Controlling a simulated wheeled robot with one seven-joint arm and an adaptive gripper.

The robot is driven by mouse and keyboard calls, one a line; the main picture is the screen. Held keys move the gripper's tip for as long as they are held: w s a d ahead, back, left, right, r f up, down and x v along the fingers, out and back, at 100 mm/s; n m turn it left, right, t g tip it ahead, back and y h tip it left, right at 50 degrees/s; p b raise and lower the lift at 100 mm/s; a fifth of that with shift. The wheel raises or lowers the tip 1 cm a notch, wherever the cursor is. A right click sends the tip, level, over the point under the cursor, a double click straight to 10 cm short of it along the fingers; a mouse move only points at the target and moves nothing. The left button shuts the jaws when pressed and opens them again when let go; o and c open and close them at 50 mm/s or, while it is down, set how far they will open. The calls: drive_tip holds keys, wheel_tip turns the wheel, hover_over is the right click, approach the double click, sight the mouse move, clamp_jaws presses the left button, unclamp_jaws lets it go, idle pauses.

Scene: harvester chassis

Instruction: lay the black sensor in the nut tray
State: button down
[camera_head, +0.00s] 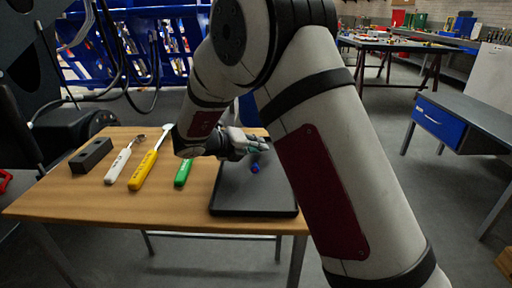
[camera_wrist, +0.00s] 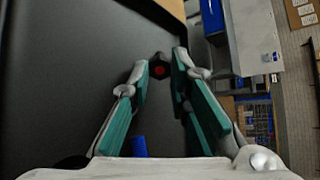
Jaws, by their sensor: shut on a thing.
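The black sensor (camera_wrist: 159,67), a small dark piece with a red face, sits between my fingertips in the wrist view. My gripper (camera_head: 257,146) is shut on it, with teal pads on both fingers. The nut tray (camera_head: 228,192) is a flat black tray with a low rim at the right end of the wooden table. My gripper is above the tray's back part, and the tray floor also shows in the wrist view (camera_wrist: 62,80). I cannot make out the sensor clearly in the head view. A small blue piece (camera_head: 255,169) lies in the tray.
Left of the tray on the table (camera_head: 105,204) are a green-handled tool (camera_head: 184,172), a yellow-handled tool (camera_head: 143,171), a white-handled tool (camera_head: 118,166) and a dark block (camera_head: 91,155). The tray's front half is clear. A blue-drawer workbench (camera_head: 445,122) stands to the right.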

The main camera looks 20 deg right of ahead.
drive_tip(key=c, duration=1.4)
unclamp_jaws()
